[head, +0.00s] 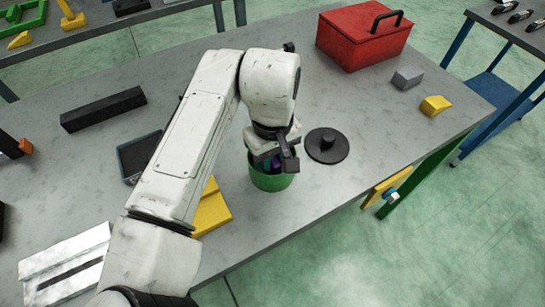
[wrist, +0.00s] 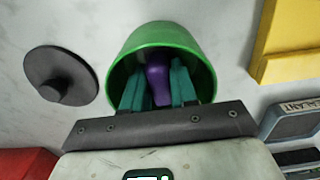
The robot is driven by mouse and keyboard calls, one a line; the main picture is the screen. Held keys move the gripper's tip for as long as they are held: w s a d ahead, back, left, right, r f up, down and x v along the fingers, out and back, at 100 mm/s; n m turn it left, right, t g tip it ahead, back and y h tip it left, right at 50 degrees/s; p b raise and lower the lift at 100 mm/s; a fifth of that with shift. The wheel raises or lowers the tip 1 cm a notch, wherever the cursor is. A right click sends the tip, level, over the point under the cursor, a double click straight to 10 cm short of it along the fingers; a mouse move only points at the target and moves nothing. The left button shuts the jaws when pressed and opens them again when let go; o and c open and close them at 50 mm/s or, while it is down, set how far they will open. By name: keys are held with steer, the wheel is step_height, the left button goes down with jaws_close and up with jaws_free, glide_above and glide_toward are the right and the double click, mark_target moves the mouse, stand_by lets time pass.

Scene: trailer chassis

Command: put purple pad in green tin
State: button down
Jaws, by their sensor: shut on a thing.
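The green tin (head: 272,181) stands open on the grey table, below my gripper in the head view. The tin (wrist: 150,38) also shows in the wrist view, with its mouth facing the camera. My gripper (wrist: 158,88) reaches into the mouth of the tin, its teal fingers shut on the purple pad (wrist: 158,75). The pad is between the fingers, inside the tin's rim as seen from the wrist. In the head view the gripper (head: 270,163) hides most of the pad and part of the rim. I cannot tell whether the pad touches the tin's bottom.
A black round lid (head: 327,146) lies right of the tin. A yellow block (head: 212,210) lies left of it, partly behind my arm. A red toolbox (head: 362,38), a grey block (head: 407,79) and a yellow wedge (head: 435,105) are farther back. The table's front edge is close.

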mark_target(272, 158)
steer(key=shift+f, duration=0.15)
steer(key=c, duration=1.2)
jaws_free()
steer(key=shift+o, duration=0.2)
step_height(272, 158, up, 12)
